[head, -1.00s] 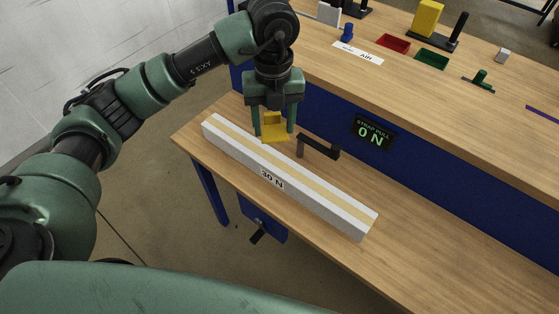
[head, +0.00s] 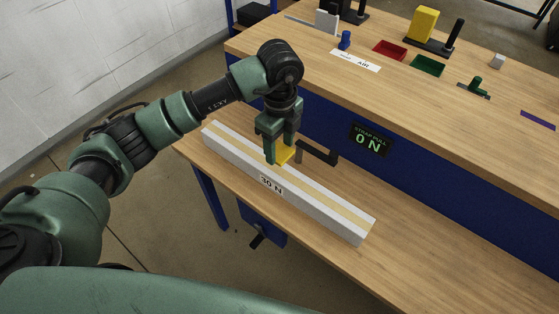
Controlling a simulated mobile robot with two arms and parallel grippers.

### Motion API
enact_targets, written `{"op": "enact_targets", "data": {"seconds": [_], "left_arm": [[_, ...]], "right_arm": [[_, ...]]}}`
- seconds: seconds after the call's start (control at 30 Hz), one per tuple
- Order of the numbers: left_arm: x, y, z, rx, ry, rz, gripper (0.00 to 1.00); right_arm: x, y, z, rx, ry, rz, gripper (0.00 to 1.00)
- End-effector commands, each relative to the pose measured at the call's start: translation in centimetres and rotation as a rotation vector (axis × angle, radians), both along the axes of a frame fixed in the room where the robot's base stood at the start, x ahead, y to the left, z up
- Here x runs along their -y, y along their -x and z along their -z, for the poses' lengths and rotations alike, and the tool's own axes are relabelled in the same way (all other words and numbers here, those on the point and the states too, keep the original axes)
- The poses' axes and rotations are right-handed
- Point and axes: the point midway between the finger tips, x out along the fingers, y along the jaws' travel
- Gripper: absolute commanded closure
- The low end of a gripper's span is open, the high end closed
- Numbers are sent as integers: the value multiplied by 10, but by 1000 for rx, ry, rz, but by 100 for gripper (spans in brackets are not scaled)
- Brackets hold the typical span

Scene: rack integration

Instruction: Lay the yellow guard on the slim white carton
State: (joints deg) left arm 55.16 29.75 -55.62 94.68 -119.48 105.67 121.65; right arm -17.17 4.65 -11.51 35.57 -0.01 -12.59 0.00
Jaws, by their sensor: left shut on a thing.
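The slim white carton (head: 325,206) lies along the lower wooden shelf, with a tan stripe on top and a "30 N" label on its front side. The yellow guard (head: 286,155) is held in my left gripper (head: 281,157), which is shut on it and points down over the carton's middle-left part. The guard is at or just above the carton's top; I cannot tell whether it touches. The fingers hide part of the guard. My right gripper is not in view.
A dark bracket (head: 318,153) stands on the shelf just behind the carton. A "STRAP PULL 0 N" display (head: 370,140) is on the blue panel. The upper bench holds a red tray (head: 390,50), a green tray (head: 427,66) and a yellow block (head: 425,24).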

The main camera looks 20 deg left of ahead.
Motion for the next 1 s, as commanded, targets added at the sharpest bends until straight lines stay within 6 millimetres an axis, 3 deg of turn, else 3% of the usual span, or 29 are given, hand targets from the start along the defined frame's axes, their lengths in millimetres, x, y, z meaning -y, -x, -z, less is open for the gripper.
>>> {"op": "enact_targets", "data": {"seconds": [0.1, 0.37, 0.6, 0.93, 0.97, 1.0], "left_arm": [[0, 1, 19, -3, -1, -1, 91], [0, 0, 40, -2, 0, 0, 91], [0, 0, 72, -1, -1, 0, 91], [0, 0, 76, 1, -1, 1, 91], [0, 0, 75, 1, -1, 1, 41], [0, 0, 75, 1, -1, 1, 30]], "right_arm": [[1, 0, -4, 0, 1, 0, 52], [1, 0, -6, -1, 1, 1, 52], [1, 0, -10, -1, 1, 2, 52], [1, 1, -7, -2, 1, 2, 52], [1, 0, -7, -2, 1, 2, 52], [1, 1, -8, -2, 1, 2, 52]]}}
